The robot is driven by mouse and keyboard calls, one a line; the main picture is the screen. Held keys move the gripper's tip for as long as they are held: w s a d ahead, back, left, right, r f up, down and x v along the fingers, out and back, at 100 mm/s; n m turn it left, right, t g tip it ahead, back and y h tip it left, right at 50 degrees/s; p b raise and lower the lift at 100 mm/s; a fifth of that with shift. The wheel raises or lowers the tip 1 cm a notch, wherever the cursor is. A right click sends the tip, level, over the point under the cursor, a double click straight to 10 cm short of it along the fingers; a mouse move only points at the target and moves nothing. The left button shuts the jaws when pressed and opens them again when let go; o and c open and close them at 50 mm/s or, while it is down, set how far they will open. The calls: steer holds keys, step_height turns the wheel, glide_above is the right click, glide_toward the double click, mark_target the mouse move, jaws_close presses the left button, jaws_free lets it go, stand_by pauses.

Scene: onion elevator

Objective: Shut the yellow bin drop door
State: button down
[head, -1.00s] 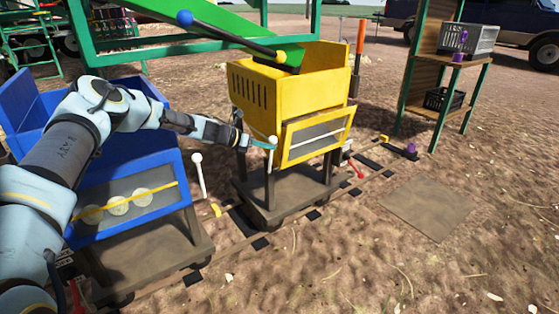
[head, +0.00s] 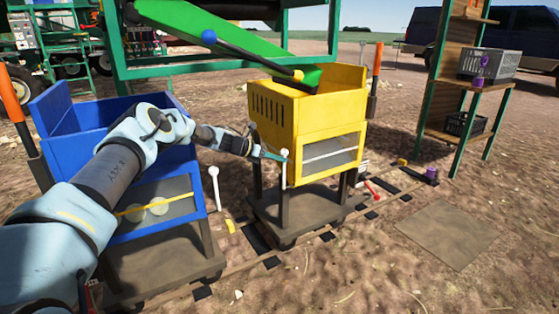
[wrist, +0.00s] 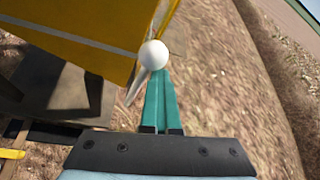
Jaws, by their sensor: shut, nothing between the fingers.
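The yellow bin (head: 275,106) stands on dark legs over a flat cart base. Its drop door (head: 335,164), a yellow frame around a grey panel, looks about flush with the bin's front in the head view. A white lever with a round white knob (head: 284,153) stands upright at the bin's near left corner. My gripper (head: 273,156) has its teal fingers together and empty, right beside the knob. In the wrist view the knob (wrist: 153,53) overlaps the fingertips (wrist: 160,78); whether they touch is unclear. Yellow bin surface (wrist: 105,15) fills the upper left there.
A blue bin (head: 72,139) with its own white lever (head: 213,172) stands left, behind my arm. A green chute (head: 245,50) ends above the yellow bin. Rails run along the ground beneath the carts. A shelf with crates (head: 488,65) stands right; open dirt lies in front.

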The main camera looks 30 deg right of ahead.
steer(key=shift+w+a+r, duration=0.1)
steer(key=shift+w+r, duration=0.05)
steer(key=shift+w, duration=0.15)
